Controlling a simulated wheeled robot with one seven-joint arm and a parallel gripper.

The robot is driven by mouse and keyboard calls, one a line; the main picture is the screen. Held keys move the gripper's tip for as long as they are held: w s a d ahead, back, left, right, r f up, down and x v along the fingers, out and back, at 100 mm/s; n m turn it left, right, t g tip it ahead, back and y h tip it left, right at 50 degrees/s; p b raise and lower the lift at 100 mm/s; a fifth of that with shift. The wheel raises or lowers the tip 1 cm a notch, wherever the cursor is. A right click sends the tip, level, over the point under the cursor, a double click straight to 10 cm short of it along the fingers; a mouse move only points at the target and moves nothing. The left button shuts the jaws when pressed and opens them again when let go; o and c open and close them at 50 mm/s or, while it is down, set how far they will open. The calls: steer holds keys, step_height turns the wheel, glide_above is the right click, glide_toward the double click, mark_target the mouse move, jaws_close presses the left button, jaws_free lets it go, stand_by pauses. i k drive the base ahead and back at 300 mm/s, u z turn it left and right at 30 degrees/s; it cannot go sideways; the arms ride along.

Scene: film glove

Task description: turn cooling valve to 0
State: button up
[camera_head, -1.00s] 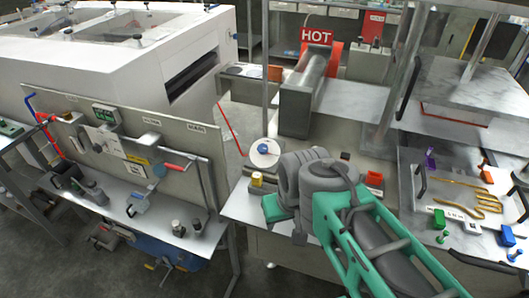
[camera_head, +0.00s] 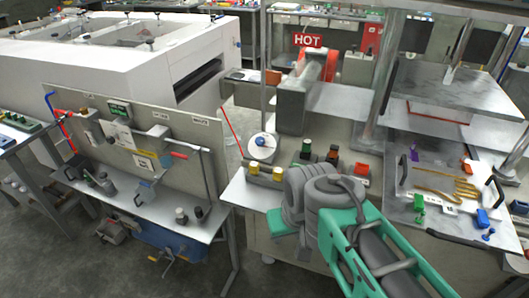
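A blue knob (camera_head: 260,141) sits on a round white dial (camera_head: 263,148) at the left back part of the central bench. It looks like the cooling valve, but its markings are too small to read, so I cannot tell its setting. My green and grey arm reaches in from the lower right, and its grey joints are in front of the bench, to the right of and below the dial. No gripper fingers can be made out; the arm's end is folded or hidden behind its own links. Nothing of mine touches the knob.
Two yellow-topped pieces (camera_head: 278,174) stand just below the dial. Green, orange and red controls (camera_head: 362,170) are right of it. A red HOT sign (camera_head: 307,41) marks the machine behind. An upright panel (camera_head: 190,137) stands on the left bench. A tray (camera_head: 400,207) with small parts is at right.

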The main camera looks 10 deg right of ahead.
mark_target(260, 141)
steer(key=z, duration=0.55)
steer(key=i, duration=0.55)
steer(key=u, duration=2.7)
